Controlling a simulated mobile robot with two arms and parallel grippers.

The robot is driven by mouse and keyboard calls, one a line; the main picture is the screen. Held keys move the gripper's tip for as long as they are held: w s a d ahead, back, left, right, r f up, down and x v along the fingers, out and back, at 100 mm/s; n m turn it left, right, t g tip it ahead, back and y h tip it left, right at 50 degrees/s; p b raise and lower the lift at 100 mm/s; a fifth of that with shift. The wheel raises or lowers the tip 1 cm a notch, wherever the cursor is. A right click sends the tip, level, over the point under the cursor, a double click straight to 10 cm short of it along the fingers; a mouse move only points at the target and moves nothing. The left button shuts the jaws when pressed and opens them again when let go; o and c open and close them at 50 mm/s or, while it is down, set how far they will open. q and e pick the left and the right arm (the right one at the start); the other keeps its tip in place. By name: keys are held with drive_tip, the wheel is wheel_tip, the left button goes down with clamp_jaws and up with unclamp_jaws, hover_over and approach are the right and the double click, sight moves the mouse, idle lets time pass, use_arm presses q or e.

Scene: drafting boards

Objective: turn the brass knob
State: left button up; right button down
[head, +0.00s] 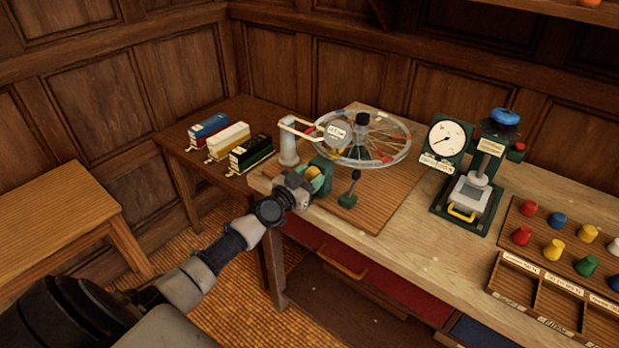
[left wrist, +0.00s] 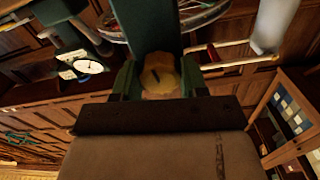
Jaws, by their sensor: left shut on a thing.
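The brass knob (head: 313,171) sits on the front of a dark green block (head: 325,164) at the left end of the workbench. In the left wrist view the knob (left wrist: 161,74) shows as a round yellow face with a dark mark on it. My left gripper (head: 311,180) reaches in from the lower left. Its two green fingers stand on either side of the knob, and it is shut on it. The fingers partly hide the knob in the head view. My right gripper is in neither view.
A spoked wheel (head: 362,137), a pale post (head: 288,142) and a black-knobbed lever (head: 351,190) stand close by. A dial gauge (head: 446,139) and a press (head: 476,190) are farther right. Bare benchtop lies right of the lever.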

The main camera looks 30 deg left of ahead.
use_arm(q)
drive_tip(key=n, duration=0.5)
drive_tip(key=shift+b, duration=0.35)
drive_tip(key=n, duration=0.8)
drive_tip(key=shift+n, duration=0.3)
drive_tip(key=n, duration=0.4)
drive_tip(key=shift+r+n, duration=0.1)
drive_tip(key=shift+n, duration=0.2)
drive_tip(key=n, duration=0.3)
drive_tip(key=shift+n, duration=0.3)
drive_tip(key=n+p, duration=0.1)
drive_tip(key=n, duration=0.3)
drive_tip(key=shift+p, duration=0.4)
drive_tip(key=n+p, duration=0.2)
drive_tip(key=n, duration=0.3)
drive_tip(key=shift+n, duration=0.3)
drive_tip(key=shift+n+p, duration=0.7)
drive_tip(key=shift+n, duration=0.7)
